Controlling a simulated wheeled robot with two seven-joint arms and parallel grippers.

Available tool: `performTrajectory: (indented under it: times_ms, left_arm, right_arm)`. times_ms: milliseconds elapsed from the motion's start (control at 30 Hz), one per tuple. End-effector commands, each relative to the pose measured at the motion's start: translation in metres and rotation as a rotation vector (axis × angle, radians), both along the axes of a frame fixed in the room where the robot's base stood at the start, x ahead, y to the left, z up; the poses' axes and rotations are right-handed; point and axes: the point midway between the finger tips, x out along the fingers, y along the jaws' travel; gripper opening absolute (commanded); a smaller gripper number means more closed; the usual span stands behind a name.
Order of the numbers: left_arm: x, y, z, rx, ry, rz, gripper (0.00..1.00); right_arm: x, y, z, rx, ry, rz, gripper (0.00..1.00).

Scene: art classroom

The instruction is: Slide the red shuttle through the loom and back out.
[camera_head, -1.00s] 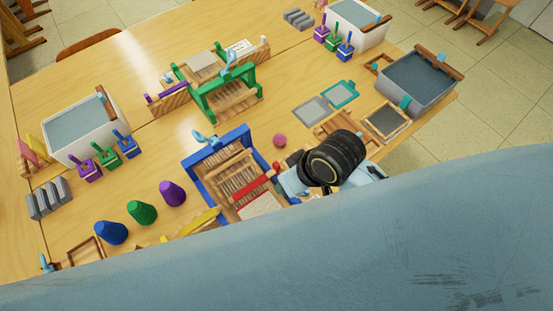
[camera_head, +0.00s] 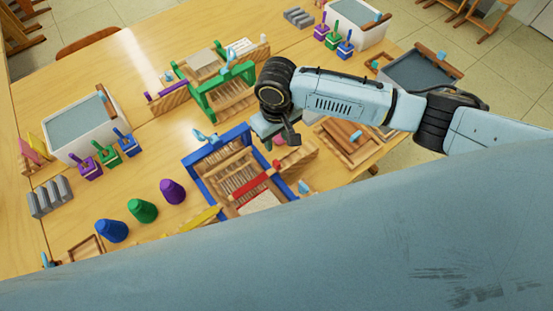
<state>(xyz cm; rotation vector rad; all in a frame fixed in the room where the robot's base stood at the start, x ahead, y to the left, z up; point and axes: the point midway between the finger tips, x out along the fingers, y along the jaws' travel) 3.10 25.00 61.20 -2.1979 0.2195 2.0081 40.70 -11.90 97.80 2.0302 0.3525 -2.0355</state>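The blue-framed loom (camera_head: 192,176) stands on the near table, strung with pale warp threads. The red shuttle (camera_head: 252,187) lies slanted across the loom's right part, its far end near the loom's right edge. How far it sits between the threads is too small to tell. My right gripper (camera_head: 281,143) points down above the table, just beyond the shuttle's far end and apart from it. Its fingers look spread, with no shuttle between them. It partly hides a pink ball behind it. My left gripper is not in view.
A green loom (camera_head: 205,104) stands behind. Purple, green and blue cones (camera_head: 141,211) stand at the front left. Wooden frames (camera_head: 345,140) lie at the right, under my arm. White and grey tubs (camera_head: 75,155) stand near the edges. My own pale body hides the table's front.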

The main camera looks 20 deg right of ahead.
Motion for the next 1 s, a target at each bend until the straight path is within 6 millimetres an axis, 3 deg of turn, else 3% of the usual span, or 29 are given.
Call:
performTrajectory:
  times_ms: [533, 733, 1000]
  left_arm:
    - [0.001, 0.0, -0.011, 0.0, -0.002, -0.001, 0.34]
    - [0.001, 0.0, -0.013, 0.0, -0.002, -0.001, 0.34]
    - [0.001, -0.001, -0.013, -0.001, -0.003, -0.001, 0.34]
  right_arm:
    - [-0.001, 0.001, -0.106, 0.0, -0.001, 0.002, 0.36]
    - [-0.001, 0.001, -0.123, 0.002, -0.002, 0.002, 0.36]
    - [-0.001, 0.001, -0.125, 0.002, -0.002, 0.003, 0.36]
